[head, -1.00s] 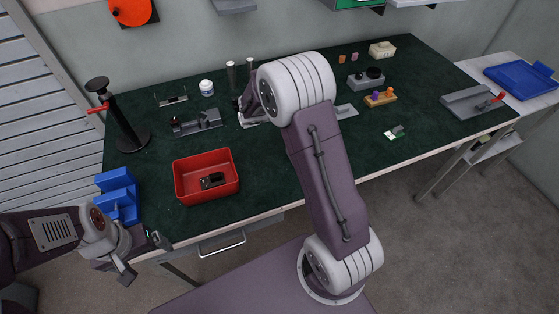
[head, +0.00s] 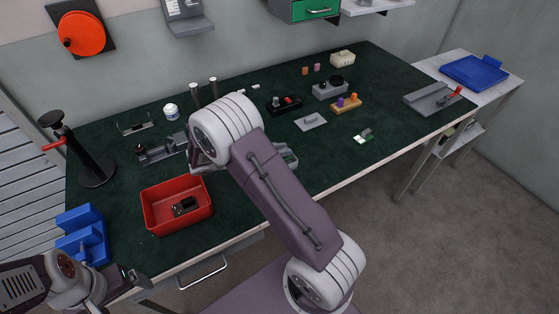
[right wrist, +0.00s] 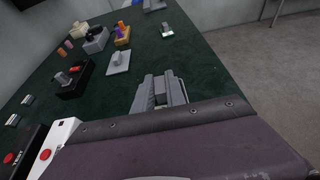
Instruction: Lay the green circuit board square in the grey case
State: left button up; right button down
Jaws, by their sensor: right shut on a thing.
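A small green circuit board (head: 363,136) with pale and grey parts lies on the mat further right, apart from the case. My left gripper (head: 118,288) is open and empty at the lower left, off the table's front edge.
A red bin (head: 150,222) holding a dark part stands front left, beside a blue stand (head: 75,222). A white box with a red button (right wrist: 55,140) is close beside my right wrist. The right front mat is mostly clear.

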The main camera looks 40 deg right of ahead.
jog(key=shift+a+f, duration=0.15)
jog(key=shift+a, duration=0.05)
notch_tip(320, 180, down, 3)
jog(key=shift+s+d+f, duration=0.1)
jog(key=shift+f, duration=0.45)
jog(key=shift+f+b, duration=0.1)
jog(key=shift+b, duration=0.25)
jog(key=c, duration=1.6)
grip_release()
jog(key=shift+c, duration=0.2)
